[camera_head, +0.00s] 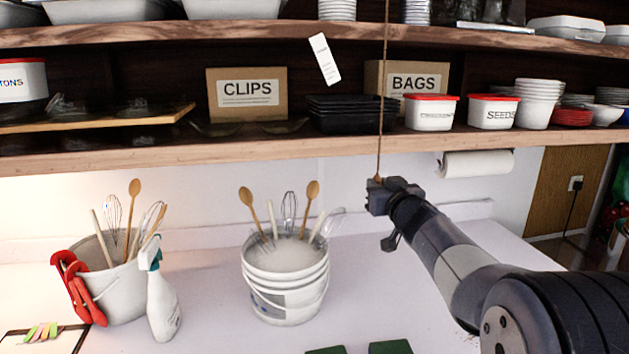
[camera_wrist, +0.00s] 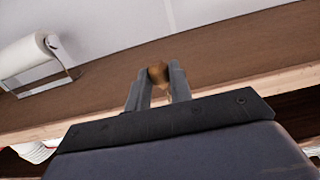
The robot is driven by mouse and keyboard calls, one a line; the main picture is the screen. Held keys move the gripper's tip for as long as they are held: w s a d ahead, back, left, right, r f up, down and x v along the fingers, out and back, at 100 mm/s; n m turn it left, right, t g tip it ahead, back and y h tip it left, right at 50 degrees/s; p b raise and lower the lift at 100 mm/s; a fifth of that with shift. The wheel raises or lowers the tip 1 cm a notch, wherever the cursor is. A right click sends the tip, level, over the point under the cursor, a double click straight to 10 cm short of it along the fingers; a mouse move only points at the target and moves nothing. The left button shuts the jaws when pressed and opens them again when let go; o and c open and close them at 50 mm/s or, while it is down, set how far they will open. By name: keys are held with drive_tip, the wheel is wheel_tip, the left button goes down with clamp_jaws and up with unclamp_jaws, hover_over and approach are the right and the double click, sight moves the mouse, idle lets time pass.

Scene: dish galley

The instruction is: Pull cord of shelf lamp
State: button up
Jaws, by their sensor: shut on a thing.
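The cord (camera_head: 384,100) hangs straight down as a thin brown line in front of the shelves, from the top edge of the head view to my gripper. My gripper (camera_head: 377,186) is below the lower shelf, shut at the cord's lower end. In the wrist view my gripper (camera_wrist: 157,78) has its two fingers closed around a small brown knob (camera_wrist: 158,72) at the cord's end. A white tag (camera_head: 325,59) hangs tilted to the left of the cord. The lamp itself is not in view in either frame.
The lower shelf (camera_head: 300,151) runs above my gripper, with boxes and tubs on it. A paper towel roll (camera_head: 478,163) hangs under it on the right. A bucket of utensils (camera_head: 285,290) and a spray bottle (camera_head: 161,300) stand on the counter (camera_head: 215,325).

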drive_tip(key=shift+r+p, duration=0.6)
drive_tip(key=shift+p, duration=0.25)
drive_tip(key=o, duration=1)
drive_tip(key=s, duration=0.2)
drive_tip(key=s+d, duration=0.1)
drive_tip(key=s, duration=0.2)
drive_tip(key=s+p, duration=0.1)
drive_tip(key=s, duration=0.2)
drive_tip(key=shift+d, duration=0.3)
drive_tip(key=shift+w, duration=0.1)
